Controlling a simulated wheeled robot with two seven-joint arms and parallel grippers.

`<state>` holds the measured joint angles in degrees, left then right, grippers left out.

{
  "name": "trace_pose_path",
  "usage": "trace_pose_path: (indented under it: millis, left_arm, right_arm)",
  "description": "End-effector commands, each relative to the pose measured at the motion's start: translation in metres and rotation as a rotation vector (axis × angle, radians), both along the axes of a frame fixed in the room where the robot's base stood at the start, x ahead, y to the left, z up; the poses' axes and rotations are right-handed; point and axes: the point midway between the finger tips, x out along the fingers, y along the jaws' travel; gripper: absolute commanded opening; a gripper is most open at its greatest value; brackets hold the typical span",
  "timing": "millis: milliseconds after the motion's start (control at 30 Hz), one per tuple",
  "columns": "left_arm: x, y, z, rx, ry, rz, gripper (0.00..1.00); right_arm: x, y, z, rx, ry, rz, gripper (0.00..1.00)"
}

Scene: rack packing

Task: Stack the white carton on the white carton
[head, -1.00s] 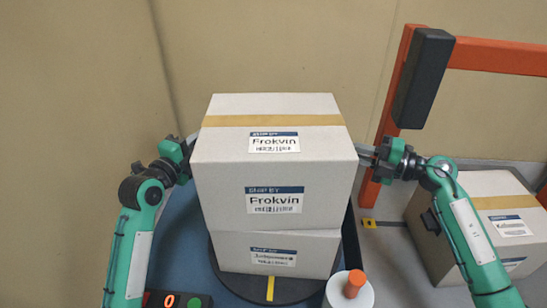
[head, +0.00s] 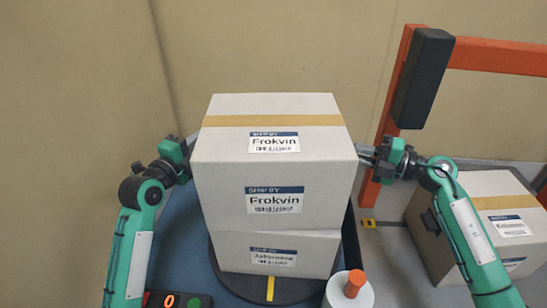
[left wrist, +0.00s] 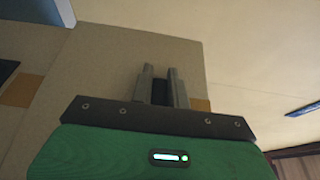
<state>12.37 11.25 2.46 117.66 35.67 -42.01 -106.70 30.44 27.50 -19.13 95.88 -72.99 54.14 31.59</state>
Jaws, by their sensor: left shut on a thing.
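The upper white carton (head: 272,165) has a tan tape stripe and "Frokvin" labels. It is directly above the lower white carton (head: 275,254), level, with no gap visible at the front and slightly overhanging. The lower carton stands on a dark round plate (head: 240,287). My left gripper (head: 190,143) is at the upper carton's left side, shut on it; its contact is partly hidden. In the left wrist view its fingers (left wrist: 162,82) lie against the carton's side. My right gripper (head: 367,153) is at the upper carton's right side; its finger opening is not clear.
Another taped carton (head: 480,205) stands at the right behind my right arm. An orange frame (head: 500,56) with a dark post pad (head: 423,78) rises behind it. A white cylinder with an orange top (head: 349,292) stands at front right of the plate. A wall is behind.

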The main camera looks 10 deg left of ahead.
Motion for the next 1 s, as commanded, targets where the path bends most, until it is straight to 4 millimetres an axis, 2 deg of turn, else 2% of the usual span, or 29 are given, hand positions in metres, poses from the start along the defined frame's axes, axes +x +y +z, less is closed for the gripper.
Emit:
trace_pose_path:
  millis: [367,633,1000]
  left_arm:
    - [0.0,0.001,-0.002,0.001,0.003,0.001,0.0]
    - [0.0,0.001,0.004,0.0,-0.003,0.002,0.0]
    - [0.0,0.001,0.024,0.0,-0.005,0.002,0.0]
  right_arm:
    - [0.0,-0.001,-0.002,-0.003,0.002,-0.001,0.0]
    - [0.0,-0.001,0.004,0.0,-0.002,-0.001,0.0]
    - [0.0,-0.001,0.024,0.001,-0.004,-0.002,0.0]
